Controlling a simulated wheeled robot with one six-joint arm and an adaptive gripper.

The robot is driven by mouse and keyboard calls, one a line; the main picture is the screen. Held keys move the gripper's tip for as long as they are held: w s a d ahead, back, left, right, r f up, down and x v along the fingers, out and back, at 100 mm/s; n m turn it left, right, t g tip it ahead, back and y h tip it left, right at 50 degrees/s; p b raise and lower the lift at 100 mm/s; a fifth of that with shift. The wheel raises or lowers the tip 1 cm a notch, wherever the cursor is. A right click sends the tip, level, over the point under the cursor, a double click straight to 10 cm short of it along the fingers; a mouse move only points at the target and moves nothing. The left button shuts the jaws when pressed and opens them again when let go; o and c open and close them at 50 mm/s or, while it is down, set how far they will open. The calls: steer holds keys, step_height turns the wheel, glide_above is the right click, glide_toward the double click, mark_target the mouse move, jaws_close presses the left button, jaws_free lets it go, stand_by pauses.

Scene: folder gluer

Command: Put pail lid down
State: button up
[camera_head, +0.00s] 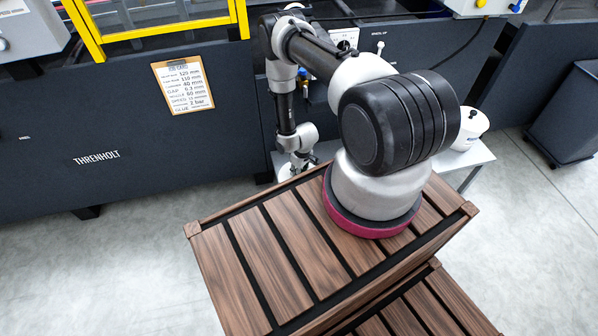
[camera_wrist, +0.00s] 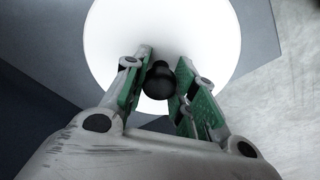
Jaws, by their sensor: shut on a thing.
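The pail lid (camera_wrist: 110,30) is a bright white disc that fills the top middle of the wrist view. Its black knob (camera_wrist: 159,80) is between the green-padded fingers of my gripper (camera_wrist: 165,88), which is shut on it. In the head view my gripper (camera_head: 302,160) is small, beside the dark machine and beyond the wooden crate. The lid cannot be made out clearly there. A white pail (camera_head: 470,132) with a dark knob-like spot on top stands on a grey side table (camera_head: 478,160) at the right, partly behind my arm.
A slatted wooden crate (camera_head: 232,270) fills the front middle. The dark machine (camera_head: 110,130) with a job card (camera_head: 183,84) and yellow frame (camera_head: 160,30) runs along the back. A dark cabinet (camera_head: 568,115) stands at the far right. Floor is clear at front left and right.

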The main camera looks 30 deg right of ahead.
steer(key=o, duration=1.1)
steer(key=shift+c, duration=0.2)
step_height(320, 180, up, 12)
steer(key=s, duration=0.1)
steer(key=shift+s+d, duration=0.2)
steer(key=shift+s, duration=0.05)
